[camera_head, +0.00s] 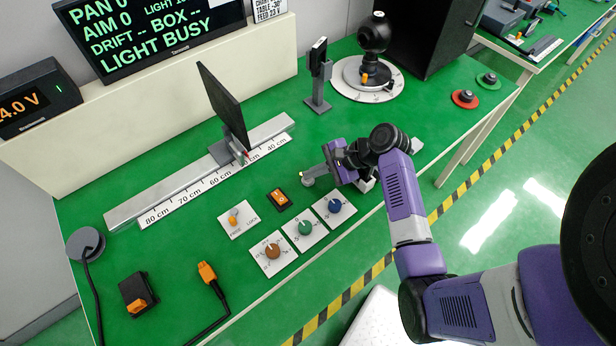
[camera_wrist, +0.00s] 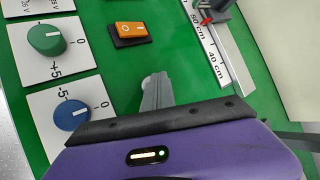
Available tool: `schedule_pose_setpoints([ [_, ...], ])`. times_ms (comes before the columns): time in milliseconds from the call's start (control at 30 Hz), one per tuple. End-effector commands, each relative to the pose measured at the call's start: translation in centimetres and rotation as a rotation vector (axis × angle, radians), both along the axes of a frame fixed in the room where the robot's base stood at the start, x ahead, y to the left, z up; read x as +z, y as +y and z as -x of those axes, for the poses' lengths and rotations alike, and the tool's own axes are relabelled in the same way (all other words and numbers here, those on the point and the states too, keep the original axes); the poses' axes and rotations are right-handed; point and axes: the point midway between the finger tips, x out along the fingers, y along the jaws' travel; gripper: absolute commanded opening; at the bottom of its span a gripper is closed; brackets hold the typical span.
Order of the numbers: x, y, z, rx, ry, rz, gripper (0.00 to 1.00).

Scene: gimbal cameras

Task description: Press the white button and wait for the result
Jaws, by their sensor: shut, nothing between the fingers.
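My gripper (camera_head: 309,181) is low over the front of the green bench, just right of the orange rocker switch and behind the blue knob. Its fingers are shut with nothing between them; they also show in the wrist view (camera_wrist: 156,90). I cannot clearly make out a white button. Small white parts show beside my wrist (camera_head: 366,184) and behind my arm (camera_head: 416,145), mostly hidden, and I cannot tell what they are. The screen (camera_head: 150,30) reads "PAN 0", "AIM 0", "DRIFT -- BOX --" and "LIGHT BUSY".
Blue (camera_head: 334,206), green (camera_head: 305,228) and brown (camera_head: 272,251) knobs line the front edge. The orange rocker switch (camera_head: 278,200) and a lock toggle (camera_head: 235,218) are behind them. A ruled rail (camera_head: 190,180) carries a black panel (camera_head: 222,105).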

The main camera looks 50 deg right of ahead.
Motion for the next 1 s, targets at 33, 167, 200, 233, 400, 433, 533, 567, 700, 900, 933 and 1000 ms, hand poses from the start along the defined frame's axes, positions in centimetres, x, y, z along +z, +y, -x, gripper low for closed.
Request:
schedule_pose_setpoints([
  [33,0.3,0.0,0.0,0.001,0.001,0.0,0.0],
  [167,1.0,0.0,0.0,0.0,0.001,-0.001,0.0],
  [200,1.1,0.0,0.0,0.0,0.001,-0.001,0.0],
  [233,1.2,0.0,0.0,0.0,0.001,-0.001,0.0],
  [400,1.6,0.0,0.0,0.0,0.001,-0.001,0.0],
  [433,1.6,0.0,0.0,0.0,0.001,-0.001,0.0],
  [533,1.5,0.0,0.0,0.0,0.001,-0.001,0.0],
  [567,1.5,0.0,0.0,0.0,0.001,-0.001,0.0],
  [700,1.5,0.0,0.0,0.0,0.0,0.0,0.0],
  [900,2.7,0.0,0.0,0.0,0.0,0.0,0.0],
  [933,2.9,0.0,0.0,0.001,0.001,0.0,0.0],
  [1000,3.6,0.0,0.0,-0.001,0.0,-0.001,0.0],
])
